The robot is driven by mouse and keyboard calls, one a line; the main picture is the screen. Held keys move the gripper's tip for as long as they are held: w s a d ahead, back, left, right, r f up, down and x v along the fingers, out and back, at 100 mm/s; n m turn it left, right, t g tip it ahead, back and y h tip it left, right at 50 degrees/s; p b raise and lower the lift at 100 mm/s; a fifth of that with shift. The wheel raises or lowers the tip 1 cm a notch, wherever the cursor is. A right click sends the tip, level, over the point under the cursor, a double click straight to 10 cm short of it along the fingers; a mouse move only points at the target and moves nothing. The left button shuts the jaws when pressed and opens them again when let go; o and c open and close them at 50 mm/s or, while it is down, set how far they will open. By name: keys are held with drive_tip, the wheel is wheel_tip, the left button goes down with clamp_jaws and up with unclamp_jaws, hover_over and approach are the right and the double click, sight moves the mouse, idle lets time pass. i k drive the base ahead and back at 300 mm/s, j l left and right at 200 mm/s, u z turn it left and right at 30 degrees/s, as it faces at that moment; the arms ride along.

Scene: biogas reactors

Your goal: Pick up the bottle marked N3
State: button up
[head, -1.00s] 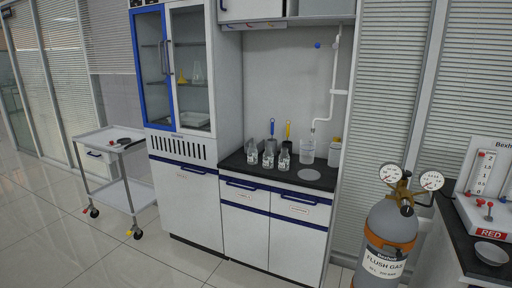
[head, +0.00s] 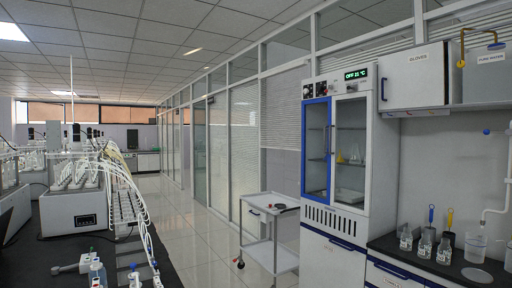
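No marking N3 can be read on any bottle in the head view. Three small clear bottles with pale labels stand in a row on the dark counter (head: 466,270) at the right: a left one (head: 406,238), a middle one (head: 425,244) and a right one (head: 444,249). Their lettering is too small to read. More small bottles (head: 97,275) stand at the near edge of the left bench, partly cut off by the frame. My gripper is not in view.
A dark bench (head: 65,240) with white reactor units (head: 75,207), tubes and several flasks runs along the left. The tiled floor (head: 195,235) between bench and trolley is clear. A beaker (head: 475,247) stands on the right counter.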

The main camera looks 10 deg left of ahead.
sight(425, 245)
drive_tip(key=i+l, duration=0.15)
drive_tip(key=i, duration=0.7)
drive_tip(key=i+l+z, duration=0.15)
drive_tip(key=i, duration=0.7)
drive_tip(key=i+j+u, duration=0.3)
drive_tip(key=i, duration=0.55)
drive_tip(key=i+u, duration=0.3)
drive_tip(key=i, duration=0.5)
